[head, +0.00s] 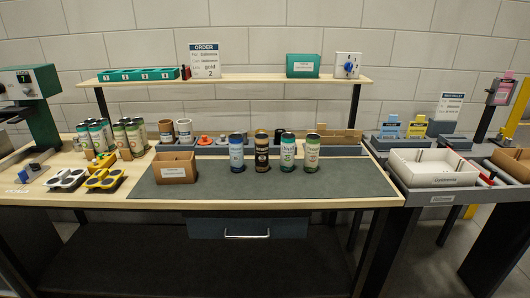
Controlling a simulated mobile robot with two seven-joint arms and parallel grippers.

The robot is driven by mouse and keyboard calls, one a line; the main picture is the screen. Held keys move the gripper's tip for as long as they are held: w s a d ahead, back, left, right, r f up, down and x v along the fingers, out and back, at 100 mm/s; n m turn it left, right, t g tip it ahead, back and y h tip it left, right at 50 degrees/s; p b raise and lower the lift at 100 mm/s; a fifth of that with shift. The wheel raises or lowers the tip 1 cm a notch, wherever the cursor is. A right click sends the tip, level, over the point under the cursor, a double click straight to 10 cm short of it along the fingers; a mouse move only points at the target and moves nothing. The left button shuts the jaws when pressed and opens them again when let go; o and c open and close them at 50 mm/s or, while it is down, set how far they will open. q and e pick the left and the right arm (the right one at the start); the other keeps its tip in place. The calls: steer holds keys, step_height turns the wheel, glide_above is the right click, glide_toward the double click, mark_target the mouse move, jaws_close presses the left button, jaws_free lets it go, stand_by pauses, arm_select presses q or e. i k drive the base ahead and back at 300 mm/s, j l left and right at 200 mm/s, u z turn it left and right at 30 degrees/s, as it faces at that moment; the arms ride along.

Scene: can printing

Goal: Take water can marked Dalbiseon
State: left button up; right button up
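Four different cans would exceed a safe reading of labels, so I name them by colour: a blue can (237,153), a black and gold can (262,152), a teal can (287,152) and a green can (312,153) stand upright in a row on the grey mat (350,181). Their printed names are too small to read surely, so I cannot tell which is marked Dalbiseon. An order card (205,60) on the shelf shows "ORDER", "gold" and "2"; its other lines are blurred. Neither of my grippers is in view.
A cardboard box (174,168) sits at the mat's left. More cans (129,138) stand in groups farther left, near yellow and grey holders (104,180). A white tray (432,168) is on the right-hand table. The mat's front and right are clear.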

mark_target(236, 140)
steer(key=i+z, duration=0.25)
steer(key=i, duration=0.7)
